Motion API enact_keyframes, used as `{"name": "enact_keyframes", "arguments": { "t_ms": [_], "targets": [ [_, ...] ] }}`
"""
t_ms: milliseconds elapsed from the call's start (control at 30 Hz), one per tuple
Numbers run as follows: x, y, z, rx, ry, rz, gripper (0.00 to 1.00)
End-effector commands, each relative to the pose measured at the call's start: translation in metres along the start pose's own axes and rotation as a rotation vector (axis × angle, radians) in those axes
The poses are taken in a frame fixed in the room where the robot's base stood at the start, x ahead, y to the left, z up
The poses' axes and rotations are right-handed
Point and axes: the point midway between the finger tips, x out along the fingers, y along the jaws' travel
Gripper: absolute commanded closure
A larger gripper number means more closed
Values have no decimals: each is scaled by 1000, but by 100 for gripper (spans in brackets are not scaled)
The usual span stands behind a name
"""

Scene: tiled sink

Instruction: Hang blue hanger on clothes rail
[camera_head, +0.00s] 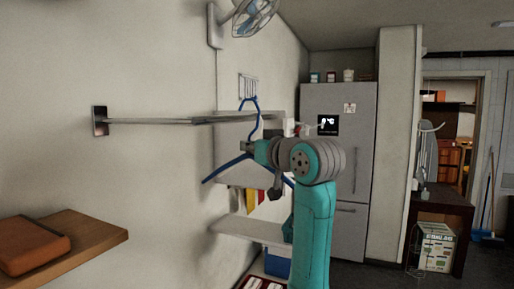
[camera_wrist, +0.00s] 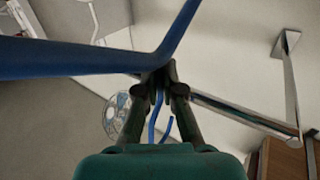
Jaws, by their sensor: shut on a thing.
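The blue hanger (camera_head: 227,167) hangs upright in the head view, its hook rising above the line of the clothes rail. My gripper (camera_head: 251,146) is at the hanger's neck, just below the rail. In the wrist view my gripper (camera_wrist: 160,77) is shut on the neck of the blue hanger (camera_wrist: 90,58), with the hook beyond the fingers. The metal clothes rail (camera_head: 165,122) sticks out from the left wall; it also shows in the wrist view (camera_wrist: 245,114). Whether the hook is around the rail or beside it, I cannot tell. My arm hides the hanger's right part.
A wall fan (camera_head: 252,15) is above the rail. A wooden shelf (camera_head: 85,240) with a brown box (camera_head: 30,245) is at the lower left. White shelves (camera_head: 250,229) are below the hanger. A grey fridge (camera_head: 350,175) stands behind my arm.

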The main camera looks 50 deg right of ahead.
Motion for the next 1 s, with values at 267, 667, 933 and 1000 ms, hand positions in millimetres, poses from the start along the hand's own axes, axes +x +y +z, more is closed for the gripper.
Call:
{"name": "enact_keyframes", "arguments": {
  "t_ms": [267, 667, 933, 1000],
  "targets": [
    [16, -11, 0, 0, 0, -1, 100],
    [39, -27, 0, -1, 0, -1, 100],
    [54, -37, -1, 0, 0, -1, 100],
    [56, -37, 3, 0, -1, 0, 100]
  ]
}}
